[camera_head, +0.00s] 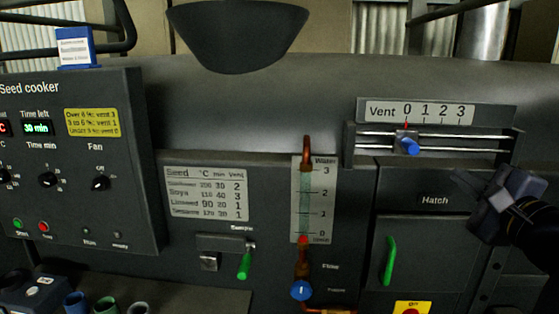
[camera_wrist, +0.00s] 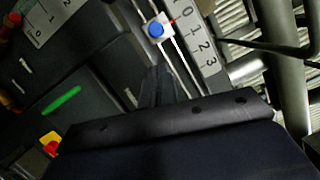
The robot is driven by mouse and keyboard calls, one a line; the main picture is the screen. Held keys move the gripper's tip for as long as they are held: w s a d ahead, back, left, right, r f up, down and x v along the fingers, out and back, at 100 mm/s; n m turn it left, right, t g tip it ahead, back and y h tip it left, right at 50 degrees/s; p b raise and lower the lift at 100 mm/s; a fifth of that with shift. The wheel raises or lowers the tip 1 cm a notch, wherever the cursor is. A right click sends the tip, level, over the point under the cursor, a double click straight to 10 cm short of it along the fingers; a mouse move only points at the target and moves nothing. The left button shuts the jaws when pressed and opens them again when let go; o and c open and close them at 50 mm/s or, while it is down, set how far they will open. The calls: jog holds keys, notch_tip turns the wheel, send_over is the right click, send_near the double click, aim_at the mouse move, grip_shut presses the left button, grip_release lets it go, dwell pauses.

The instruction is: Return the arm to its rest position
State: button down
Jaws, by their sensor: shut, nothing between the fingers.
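My gripper (camera_head: 468,190) is at the right of the head view, in front of the upper right of the hatch panel, and its fingers point left. It is shut and empty. In the wrist view, its closed fingers (camera_wrist: 157,88) show at the middle, apart from the vent slider. The vent slider (camera_head: 407,144) has a blue knob and sits on two rails, with its red pointer at 0 on the vent scale (camera_head: 420,112). The slider also shows at the top of the wrist view (camera_wrist: 157,29).
The hatch (camera_head: 425,250) has a green handle (camera_head: 389,261) and looks closed. The seed cooker panel (camera_head: 75,160) stands at left, with a green sample lever (camera_head: 245,262) and water gauge (camera_head: 314,200) between. A dark hopper (camera_head: 238,35) is above. Cups (camera_head: 105,304) stand lower left.

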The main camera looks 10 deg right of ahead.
jog(key=shift+w, duration=0.1)
jog(key=w+p, duration=0.1)
jog(key=w, duration=0.8)
jog(key=shift+w+r+p, duration=0.35)
jog(key=shift+r+p, duration=0.05)
jog(key=shift+a, duration=0.1)
